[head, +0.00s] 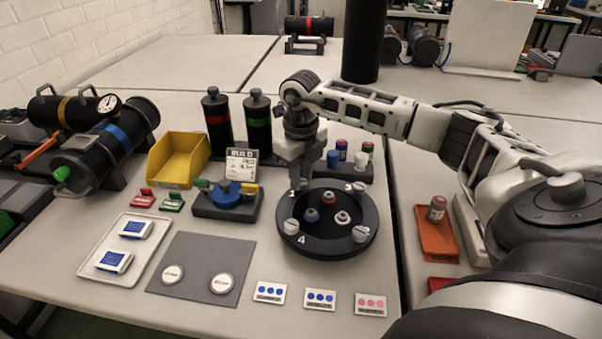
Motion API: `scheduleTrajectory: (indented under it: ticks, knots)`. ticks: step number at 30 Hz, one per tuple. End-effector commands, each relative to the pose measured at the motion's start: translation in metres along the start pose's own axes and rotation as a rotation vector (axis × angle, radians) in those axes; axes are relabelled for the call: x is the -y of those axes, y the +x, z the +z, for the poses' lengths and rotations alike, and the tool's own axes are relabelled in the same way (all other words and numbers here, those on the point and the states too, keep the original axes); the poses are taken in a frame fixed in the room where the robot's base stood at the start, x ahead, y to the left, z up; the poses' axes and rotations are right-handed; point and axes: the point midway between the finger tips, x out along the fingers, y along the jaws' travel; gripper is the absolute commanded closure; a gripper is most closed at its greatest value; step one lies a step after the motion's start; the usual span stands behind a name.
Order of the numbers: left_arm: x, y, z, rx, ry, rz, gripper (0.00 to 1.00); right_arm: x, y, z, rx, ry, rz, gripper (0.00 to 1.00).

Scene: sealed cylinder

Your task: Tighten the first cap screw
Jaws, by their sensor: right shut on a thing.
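The round black cylinder cap (328,250) lies on the table right of centre. Silver cap screws show on its rim: one at the back right (357,187), one at the front left (291,226) and one at the front right (360,233). My right gripper (299,184) points down at the back left of the rim, next to the number 3. It is shut on a cap screw there, which its fingers mostly hide. Blue, red and white-topped fittings (327,198) stand inside the cap. My left gripper is not in view.
Black cylinders (217,120) and small bottles (362,160) stand behind. Cards (320,299) and a grey mat (198,285) lie in front. An orange tray (437,245) is at right.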

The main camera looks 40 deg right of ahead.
Motion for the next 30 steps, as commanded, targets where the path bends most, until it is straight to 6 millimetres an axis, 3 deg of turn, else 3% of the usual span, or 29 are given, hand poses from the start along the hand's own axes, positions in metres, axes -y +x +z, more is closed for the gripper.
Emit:
scheduleTrajectory:
  ticks: [8, 9, 11, 12, 23, 30]
  knots:
    - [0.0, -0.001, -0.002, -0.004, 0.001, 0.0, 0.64, 0.003, -0.006, 0.003, 0.016, 0.007, -0.005, 0.98]
    - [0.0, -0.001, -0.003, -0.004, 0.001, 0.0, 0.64, 0.003, -0.006, 0.003, 0.016, 0.007, -0.005, 0.73]
    - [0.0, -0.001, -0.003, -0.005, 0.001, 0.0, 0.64, 0.003, -0.006, 0.003, 0.016, 0.006, -0.005, 0.56]
    - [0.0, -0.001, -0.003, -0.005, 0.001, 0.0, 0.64, 0.003, -0.006, 0.003, 0.014, 0.006, -0.004, 0.53]
    - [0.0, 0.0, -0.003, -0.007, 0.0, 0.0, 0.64, 0.001, -0.009, 0.002, 0.008, 0.002, -0.001, 0.53]
    - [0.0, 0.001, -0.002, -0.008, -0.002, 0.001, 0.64, 0.002, -0.053, 0.002, 0.012, 0.003, -0.002, 0.53]
